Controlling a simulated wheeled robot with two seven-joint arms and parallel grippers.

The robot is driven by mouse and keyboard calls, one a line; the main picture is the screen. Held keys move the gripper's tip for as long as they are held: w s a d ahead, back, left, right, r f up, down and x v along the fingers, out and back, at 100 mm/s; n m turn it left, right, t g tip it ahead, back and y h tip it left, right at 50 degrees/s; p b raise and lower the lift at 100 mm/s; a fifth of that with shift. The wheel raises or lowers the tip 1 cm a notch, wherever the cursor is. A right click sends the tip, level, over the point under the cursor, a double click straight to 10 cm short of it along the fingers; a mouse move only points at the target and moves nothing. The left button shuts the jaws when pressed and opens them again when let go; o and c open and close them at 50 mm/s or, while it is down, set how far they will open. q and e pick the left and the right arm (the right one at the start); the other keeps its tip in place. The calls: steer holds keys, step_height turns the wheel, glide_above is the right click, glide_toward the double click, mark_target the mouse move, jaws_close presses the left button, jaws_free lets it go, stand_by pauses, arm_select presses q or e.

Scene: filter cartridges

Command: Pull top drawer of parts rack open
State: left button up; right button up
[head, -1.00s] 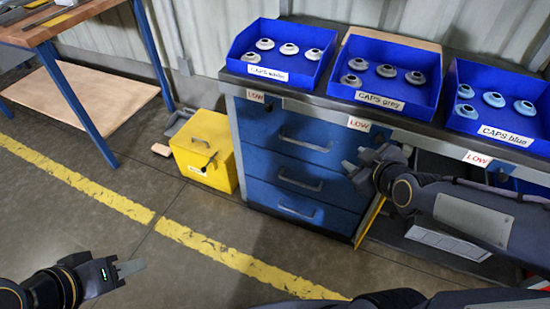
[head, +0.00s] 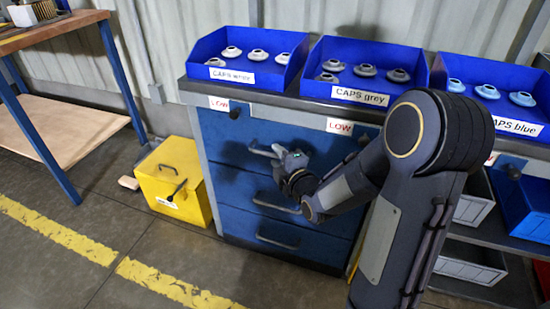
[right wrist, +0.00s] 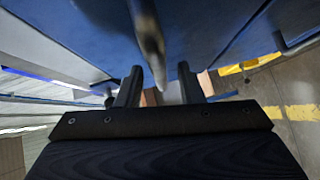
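The parts rack is a blue drawer cabinet with a stack of drawers. Its top drawer (head: 225,138) looks shut. The top drawer's grey bar handle (head: 262,151) is partly hidden by my right gripper (head: 284,159). In the right wrist view, the two fingers of my right gripper (right wrist: 159,88) stand apart. The grey handle (right wrist: 148,38) reaches into the gap between them, and I see no finger clearly pressed on it. My left gripper is out of view.
Lower drawers with handles (head: 278,243) sit below. Blue bins of white (head: 235,77), grey (head: 345,92) and blue caps (head: 512,123) stand on top. A yellow box (head: 170,180) stands on the floor left of the rack. The floor in front is clear.

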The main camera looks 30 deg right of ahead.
steer(key=shift+w+f, duration=0.1)
steer(key=shift+w, duration=0.65)
jaws_close()
